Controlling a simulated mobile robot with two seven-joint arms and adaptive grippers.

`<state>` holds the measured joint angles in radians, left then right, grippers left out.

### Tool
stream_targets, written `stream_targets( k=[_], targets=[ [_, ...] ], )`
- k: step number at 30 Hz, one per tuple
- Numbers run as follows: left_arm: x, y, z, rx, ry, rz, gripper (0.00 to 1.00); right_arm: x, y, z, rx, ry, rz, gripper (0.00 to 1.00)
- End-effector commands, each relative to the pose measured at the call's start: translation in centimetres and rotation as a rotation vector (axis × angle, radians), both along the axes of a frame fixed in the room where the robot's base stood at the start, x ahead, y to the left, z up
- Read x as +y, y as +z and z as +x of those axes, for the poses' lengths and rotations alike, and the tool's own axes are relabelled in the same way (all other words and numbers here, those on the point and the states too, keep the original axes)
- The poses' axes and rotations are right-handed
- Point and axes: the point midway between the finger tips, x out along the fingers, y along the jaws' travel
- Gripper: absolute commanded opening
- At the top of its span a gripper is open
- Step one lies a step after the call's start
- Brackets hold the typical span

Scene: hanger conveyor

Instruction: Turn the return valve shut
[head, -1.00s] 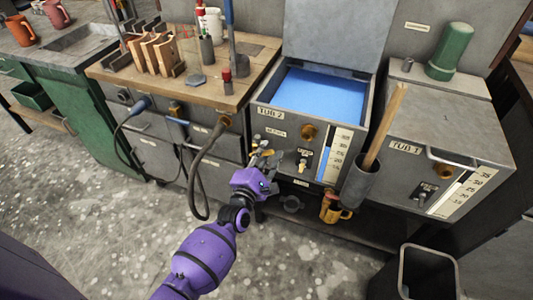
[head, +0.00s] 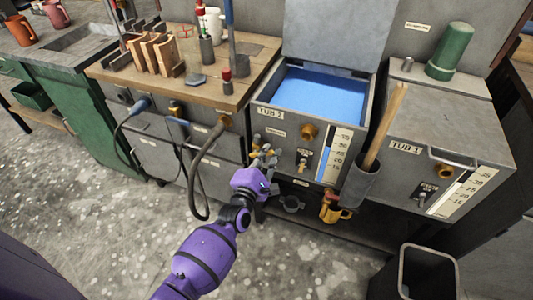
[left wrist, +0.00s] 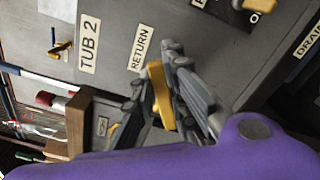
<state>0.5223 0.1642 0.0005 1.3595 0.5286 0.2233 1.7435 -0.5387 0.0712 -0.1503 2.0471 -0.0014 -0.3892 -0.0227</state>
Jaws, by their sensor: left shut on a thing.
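Tub 2 (head: 262,122) is a grey cabinet-like tub with an open top holding blue liquid (head: 318,95). My left gripper (head: 265,155) is at the left of its front face. In the left wrist view, the yellow handle of the return valve (left wrist: 160,95) sits between the fingers of my left gripper (left wrist: 165,90), below the RETURN label (left wrist: 140,50). The gripper is shut on that handle. The fingers hide the valve's base and part of the handle. My right gripper is not in view.
A grey holder (head: 359,185) with a wooden handle stands right. A dark hose (head: 200,170) loops at left. Open floor lies in front.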

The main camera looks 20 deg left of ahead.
Motion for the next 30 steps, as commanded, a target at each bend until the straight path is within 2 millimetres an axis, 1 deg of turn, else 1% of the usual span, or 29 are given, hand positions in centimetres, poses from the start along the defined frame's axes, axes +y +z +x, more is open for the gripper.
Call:
stream_targets(
  k=[5,11,21,30],
  targets=[
    [-0.3,-0.6,0.0,-0.003,0.0,0.08,0.0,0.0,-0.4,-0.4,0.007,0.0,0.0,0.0],
    [-0.6,-1.4,0.0,-0.008,0.0,0.225,0.0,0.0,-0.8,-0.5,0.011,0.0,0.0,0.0],
    [-1.0,-2.7,0.0,-0.015,-0.001,0.455,0.0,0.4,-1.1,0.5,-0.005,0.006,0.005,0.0],
    [-1.0,-3.3,0.0,-0.019,0.0,0.561,0.0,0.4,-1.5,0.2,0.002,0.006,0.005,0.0]
  ],
)
